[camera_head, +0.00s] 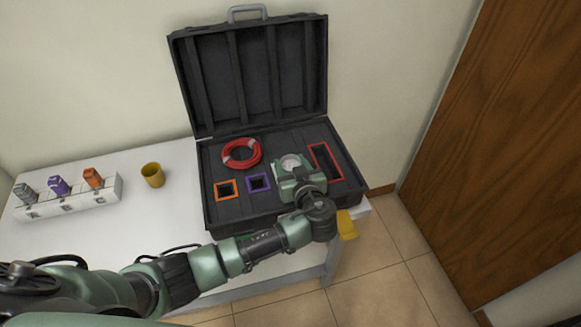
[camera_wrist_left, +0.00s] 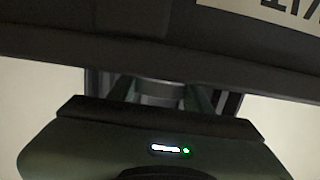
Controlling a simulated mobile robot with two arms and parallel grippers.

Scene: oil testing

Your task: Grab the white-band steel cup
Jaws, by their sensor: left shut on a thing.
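My left gripper (camera_head: 291,172) is over the right part of the open black case, pointing down into it, and its body hides the spot below. In the left wrist view the two fingers (camera_wrist_left: 160,97) are shut on a grey steel piece (camera_wrist_left: 160,87), which I take to be the white-band steel cup. Only a small part of it shows, and its white band cannot be made out. Whether it still sits in its slot cannot be told. My right gripper is not in view.
The black case (camera_head: 215,212) holds a red coil (camera_head: 241,153), orange (camera_head: 227,190) and purple (camera_head: 259,182) framed slots and a red frame (camera_head: 325,161). On the white table (camera_head: 90,230) stand a yellow cup (camera_head: 153,175) and a white rack (camera_head: 70,204) with several colored pieces.

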